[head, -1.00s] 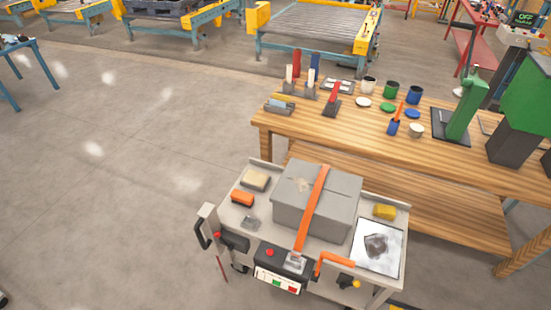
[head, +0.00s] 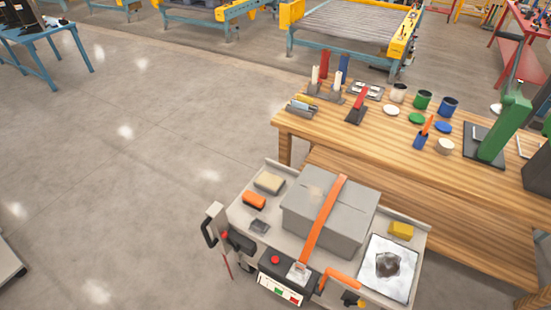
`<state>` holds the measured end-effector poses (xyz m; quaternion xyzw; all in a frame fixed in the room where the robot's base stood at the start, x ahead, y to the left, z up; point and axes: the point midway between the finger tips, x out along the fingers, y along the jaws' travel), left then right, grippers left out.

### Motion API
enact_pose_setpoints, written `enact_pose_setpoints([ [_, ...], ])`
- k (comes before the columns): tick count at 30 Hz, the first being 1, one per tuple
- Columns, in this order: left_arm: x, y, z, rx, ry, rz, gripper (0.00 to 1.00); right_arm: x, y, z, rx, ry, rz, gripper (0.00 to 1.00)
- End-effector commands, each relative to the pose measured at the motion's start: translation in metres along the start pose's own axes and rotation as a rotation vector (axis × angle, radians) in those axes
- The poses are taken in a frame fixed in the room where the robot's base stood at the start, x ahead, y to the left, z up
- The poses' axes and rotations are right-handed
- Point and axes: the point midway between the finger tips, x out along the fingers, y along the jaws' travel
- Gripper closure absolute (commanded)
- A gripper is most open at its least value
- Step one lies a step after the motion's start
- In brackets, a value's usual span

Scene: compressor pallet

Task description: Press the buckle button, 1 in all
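A grey box (head: 325,208) sits on a pale cart (head: 268,225). An orange strap (head: 322,222) runs over the box and down its front to a metal buckle (head: 298,270). The buckle is on a black unit (head: 268,272) at the cart's front edge. A round red button (head: 275,259) stands on top of this unit, left of the buckle. I cannot tell whether it is the buckle's own button. A white panel (head: 278,290) with green and red patches is on the unit's front. Neither of my grippers is in view.
An orange bent handle (head: 340,279) stands right of the buckle. A sponge (head: 269,183), an orange block (head: 254,200), a yellow block (head: 401,230) and a picture sheet (head: 389,267) lie on the cart. A wooden workbench (head: 420,180) stands behind.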

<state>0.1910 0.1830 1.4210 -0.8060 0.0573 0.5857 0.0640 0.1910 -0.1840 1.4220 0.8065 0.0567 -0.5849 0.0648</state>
Motion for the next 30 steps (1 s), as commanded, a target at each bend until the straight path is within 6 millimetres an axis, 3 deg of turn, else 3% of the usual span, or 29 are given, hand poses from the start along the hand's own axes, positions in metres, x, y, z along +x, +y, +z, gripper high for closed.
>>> enact_pose_setpoints([
  [1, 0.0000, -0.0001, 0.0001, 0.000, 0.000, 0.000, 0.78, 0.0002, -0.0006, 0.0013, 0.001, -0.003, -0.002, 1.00],
  [7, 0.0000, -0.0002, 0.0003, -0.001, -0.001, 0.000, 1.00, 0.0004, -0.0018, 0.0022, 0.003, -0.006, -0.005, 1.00],
  [30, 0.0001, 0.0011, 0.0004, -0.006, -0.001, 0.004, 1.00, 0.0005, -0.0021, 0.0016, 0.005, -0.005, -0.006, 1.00],
])
